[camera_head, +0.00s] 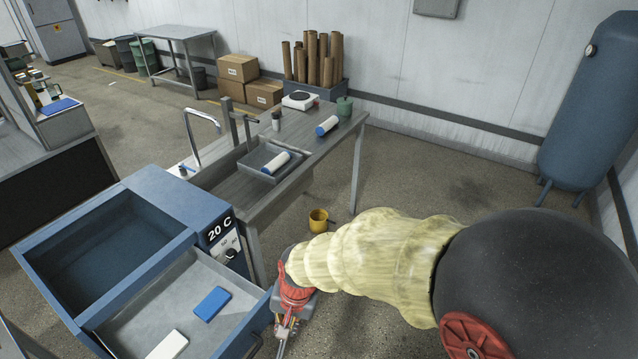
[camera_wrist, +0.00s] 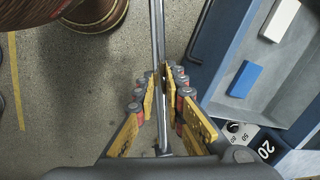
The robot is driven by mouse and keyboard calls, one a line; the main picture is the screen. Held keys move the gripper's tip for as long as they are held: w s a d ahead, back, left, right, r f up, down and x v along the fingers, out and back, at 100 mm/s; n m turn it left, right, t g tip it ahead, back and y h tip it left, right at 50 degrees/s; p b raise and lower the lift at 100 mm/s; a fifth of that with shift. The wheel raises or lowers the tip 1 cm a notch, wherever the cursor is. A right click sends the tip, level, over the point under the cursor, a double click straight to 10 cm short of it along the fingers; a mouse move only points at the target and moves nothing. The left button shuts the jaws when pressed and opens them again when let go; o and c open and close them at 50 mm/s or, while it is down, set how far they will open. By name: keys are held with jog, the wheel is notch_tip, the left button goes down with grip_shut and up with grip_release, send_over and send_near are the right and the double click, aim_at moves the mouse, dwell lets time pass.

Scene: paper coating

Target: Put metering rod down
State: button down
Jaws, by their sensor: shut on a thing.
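The metering rod (camera_wrist: 158,28) is a thin, shiny metal bar running up and down the middle of the wrist view. My gripper (camera_wrist: 161,84) has its yellow fingers closed around it. The rod appears to be held over the bare floor, beside the open drawer. In the head view my gripper (camera_head: 290,318) is at the bottom centre, just right of that drawer. Only a short piece of the rod shows there, and my arm hides part of the area.
The blue unit marked 20 C (camera_head: 155,200) has an open drawer (camera_head: 140,312) holding a blue block (camera_head: 212,304) and a white block (camera_head: 168,346). Behind is a metal sink table (camera_head: 325,142) with a grey tray (camera_head: 246,163). A yellow cup (camera_head: 318,221) is near its leg.

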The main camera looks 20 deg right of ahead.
jog(key=shift+w+d+r+n, duration=0.15)
jog(key=shift+w+n, duration=0.25)
jog(key=shift+w, duration=0.05)
jog(key=w+d+f+n+p, duration=0.1)
jog(key=w+d+n, duration=0.2)
jog(key=w, duration=0.4)
jog(key=w+d+f+n+g+p, duration=0.1)
jog(key=w+d+f+n, duration=0.1)
jog(key=w+d, duration=0.4)
jog(key=shift+w+n+y+p, duration=0.3)
jog(key=shift+w+n+p, duration=0.15)
jog(key=shift+w, duration=0.35)
jog(key=p, duration=0.3)
jog(key=shift+s+r, duration=0.25)
jog(key=shift+s, duration=0.15)
